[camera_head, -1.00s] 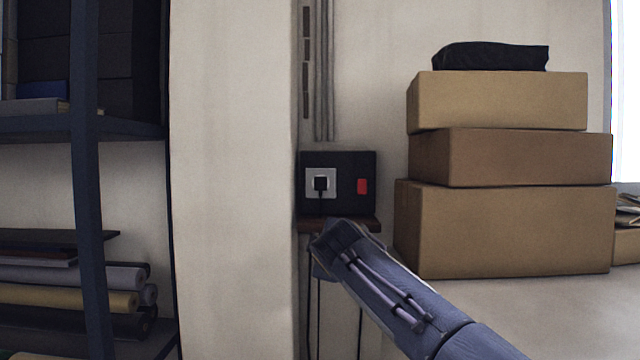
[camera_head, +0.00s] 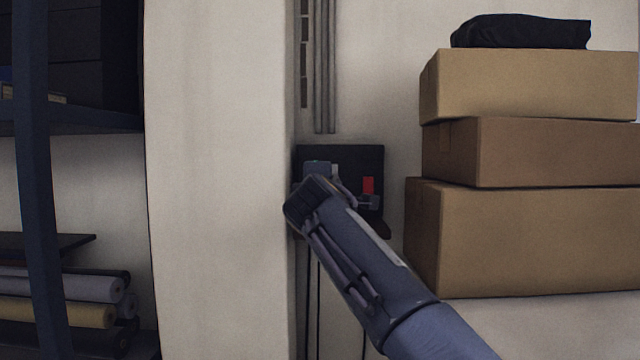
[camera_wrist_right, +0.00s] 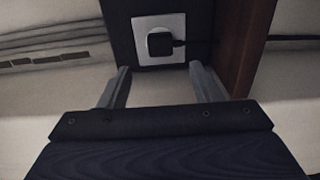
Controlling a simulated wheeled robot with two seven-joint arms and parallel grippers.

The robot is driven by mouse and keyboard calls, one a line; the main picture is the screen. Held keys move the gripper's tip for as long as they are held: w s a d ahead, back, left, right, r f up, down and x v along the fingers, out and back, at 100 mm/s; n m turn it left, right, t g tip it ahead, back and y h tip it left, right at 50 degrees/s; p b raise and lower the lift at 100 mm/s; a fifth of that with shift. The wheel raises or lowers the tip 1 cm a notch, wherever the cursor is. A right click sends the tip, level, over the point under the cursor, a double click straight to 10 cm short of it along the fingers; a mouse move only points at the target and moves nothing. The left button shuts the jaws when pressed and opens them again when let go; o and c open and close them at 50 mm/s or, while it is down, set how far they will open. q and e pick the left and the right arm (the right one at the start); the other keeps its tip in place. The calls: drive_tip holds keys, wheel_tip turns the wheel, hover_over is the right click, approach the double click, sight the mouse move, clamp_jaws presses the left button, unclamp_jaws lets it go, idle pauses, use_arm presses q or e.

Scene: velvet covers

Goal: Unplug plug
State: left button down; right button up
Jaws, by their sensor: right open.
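The black plug (camera_wrist_right: 160,45) sits in a white square socket (camera_wrist_right: 144,22) in the right wrist view, with its cord leading off to the right. My right gripper (camera_wrist_right: 160,76) is open and empty, its two fingers apart with the plug beyond them and roughly between their lines. In the head view my right gripper (camera_head: 345,185) is in front of the black panel (camera_head: 345,152) and covers the plug and most of the socket. A red switch (camera_head: 368,185) shows on the panel to the right. My left gripper is not in view.
Stacked cardboard boxes (camera_head: 530,240) stand to the right of the panel. A dark shelf rack (camera_head: 35,200) with rolls is at the left, beyond a pale pillar (camera_head: 215,180). A brown ledge (camera_wrist_right: 243,45) lies beside the panel in the wrist view.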

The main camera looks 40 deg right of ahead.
drive_tip(key=p+x, duration=0.7)
drive_tip(key=shift+d+r, duration=0.1)
drive_tip(key=shift+r, duration=0.1)
drive_tip(key=shift+w+d+f, duration=0.2)
drive_tip(key=shift+w+f, duration=0.05)
drive_tip(key=shift+w, duration=0.05)
drive_tip(key=shift+w+d, duration=0.25)
drive_tip(key=shift+w, duration=0.1)
drive_tip(key=shift+r, duration=0.1)
drive_tip(key=shift+b, duration=0.45)
drive_tip(key=shift+f, duration=0.4)
drive_tip(key=shift+f+b, duration=0.35)
drive_tip(key=shift+b, duration=0.25)
drive_tip(key=shift+w+d, duration=0.1)
